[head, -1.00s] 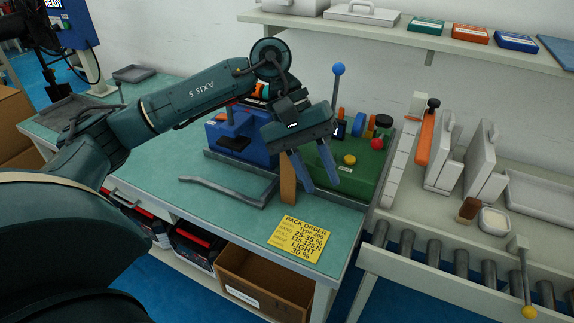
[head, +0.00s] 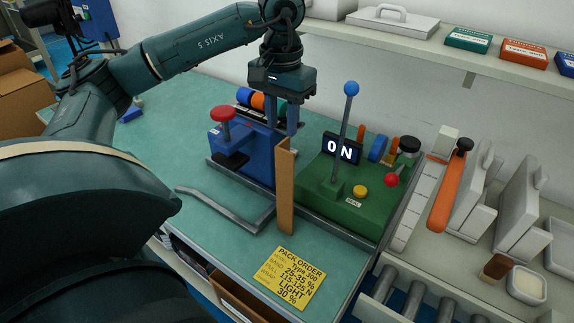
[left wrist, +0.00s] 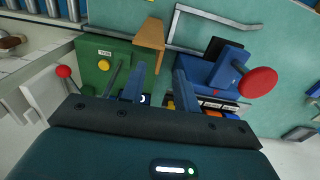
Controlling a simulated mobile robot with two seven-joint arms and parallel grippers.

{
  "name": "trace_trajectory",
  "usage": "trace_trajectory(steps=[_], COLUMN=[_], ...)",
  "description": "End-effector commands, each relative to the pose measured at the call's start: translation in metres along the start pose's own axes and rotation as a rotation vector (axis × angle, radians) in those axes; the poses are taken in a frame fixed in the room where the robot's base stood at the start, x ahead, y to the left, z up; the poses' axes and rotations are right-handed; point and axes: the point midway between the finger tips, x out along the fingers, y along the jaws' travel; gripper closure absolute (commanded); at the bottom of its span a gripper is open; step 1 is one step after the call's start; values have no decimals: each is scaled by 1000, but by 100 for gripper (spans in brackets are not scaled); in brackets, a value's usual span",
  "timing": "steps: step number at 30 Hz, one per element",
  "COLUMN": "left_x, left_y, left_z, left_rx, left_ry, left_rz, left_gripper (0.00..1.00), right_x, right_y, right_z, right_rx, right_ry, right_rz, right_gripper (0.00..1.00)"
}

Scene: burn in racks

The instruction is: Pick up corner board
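The corner board (head: 285,190) is a tall brown L-shaped strip standing upright between the blue unit and the green machine. It also shows in the left wrist view (left wrist: 149,42), just beyond the fingertips. My left gripper (head: 285,132) points down behind the top of the board, with its lower fingers partly hidden by the board and blue unit. In the left wrist view, its two blue fingers (left wrist: 156,82) are apart with nothing held between them. My right gripper is not in view.
The blue unit (head: 245,150) with a red knob stands left of the board. The green machine (head: 345,200) with a tall blue-tipped lever and ON display is at right. A grey rail (head: 225,205) lies in front. A yellow order card (head: 293,277) lies near the table edge.

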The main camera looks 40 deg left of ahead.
Motion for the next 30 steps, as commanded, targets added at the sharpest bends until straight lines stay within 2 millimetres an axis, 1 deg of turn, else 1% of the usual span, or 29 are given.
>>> trace_trajectory(steps=[1,3,7,11,16,19,22,28,29,30], left_x=[10,20,32,40,65,78,86,87,87,86], left_y=[-1,0,0,0,0,0,0,0,0,0], left_z=[1,1,0,1,3,2,3,2,2,2], left_rx=[0,0,0,0,0,-1,-1,-1,-1,-1], left_ry=[-4,-3,0,-2,-4,-1,-1,1,1,1], left_rz=[-1,0,1,1,1,1,2,2,2,2], left_gripper=[69,69,69,69,69,69,69,69,70,73], right_x=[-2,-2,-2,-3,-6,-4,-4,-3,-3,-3], right_y=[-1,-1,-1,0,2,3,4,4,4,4], right_z=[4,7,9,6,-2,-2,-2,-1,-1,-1], right_rx=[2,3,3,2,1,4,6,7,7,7], right_ry=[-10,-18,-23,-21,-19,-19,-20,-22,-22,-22], right_rz=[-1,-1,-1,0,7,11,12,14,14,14], right_gripper=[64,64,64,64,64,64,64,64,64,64])
